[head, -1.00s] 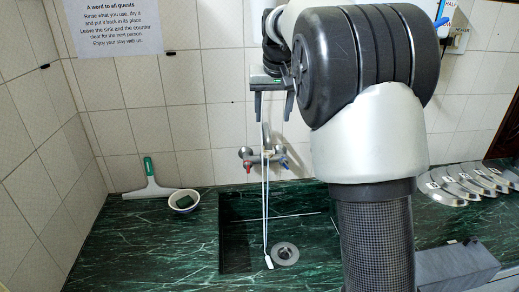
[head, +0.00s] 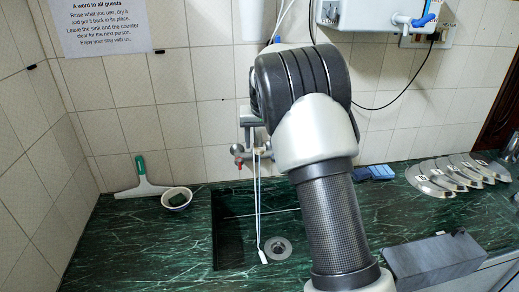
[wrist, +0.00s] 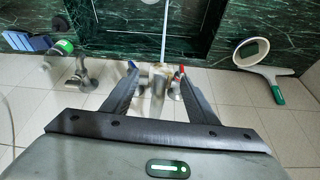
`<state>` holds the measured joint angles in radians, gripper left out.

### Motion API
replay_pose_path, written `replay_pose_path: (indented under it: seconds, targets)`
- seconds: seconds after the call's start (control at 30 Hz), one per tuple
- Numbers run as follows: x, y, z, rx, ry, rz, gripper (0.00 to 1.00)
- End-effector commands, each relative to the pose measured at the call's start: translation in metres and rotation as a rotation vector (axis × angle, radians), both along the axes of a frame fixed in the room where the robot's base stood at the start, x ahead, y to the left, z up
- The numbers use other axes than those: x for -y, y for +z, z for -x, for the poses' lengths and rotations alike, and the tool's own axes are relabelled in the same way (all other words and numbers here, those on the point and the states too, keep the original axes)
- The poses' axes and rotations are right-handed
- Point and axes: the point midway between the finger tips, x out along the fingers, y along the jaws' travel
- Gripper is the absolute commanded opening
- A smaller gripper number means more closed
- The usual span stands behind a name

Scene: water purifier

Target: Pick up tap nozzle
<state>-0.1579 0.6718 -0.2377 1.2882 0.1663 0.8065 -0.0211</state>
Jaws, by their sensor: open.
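A thin white hose (head: 259,200) hangs from the wall tap (head: 255,151) into the sink. Its small white end piece (head: 262,256), seemingly the tap nozzle, is near the drain. In the wrist view the hose (wrist: 165,30) runs up from the tap (wrist: 158,80), and a white end (wrist: 150,2) shows at the top edge. My gripper (wrist: 158,70) is open and empty, its fingers appearing on either side of the tap; I cannot tell the depth between them. In the head view my gripper (head: 249,130) is partly hidden by my arm, above and left of the tap.
The dark green sink (head: 225,262) lies below the tap. A squeegee (head: 142,184) and a bowl (head: 177,198) stand left of it. Blue sponges (head: 374,172) and several metal lids (head: 455,175) lie right. A white purifier (head: 375,12) hangs on the wall.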

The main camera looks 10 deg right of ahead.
Motion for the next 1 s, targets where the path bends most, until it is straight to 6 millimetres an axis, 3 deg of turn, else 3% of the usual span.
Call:
replay_pose_path:
  seconds: [0.2,0.43,0.7,1.0]
  targets:
    - [0.0,-0.023,-0.009,-0.002,0.001,0.0,0.53]
    - [0.0,-0.024,-0.01,0.0,0.001,0.0,0.53]
    - [0.0,-0.024,-0.01,-0.001,0.001,0.0,0.1]
    - [0.0,-0.024,-0.01,0.0,0.0,-0.001,0.1]
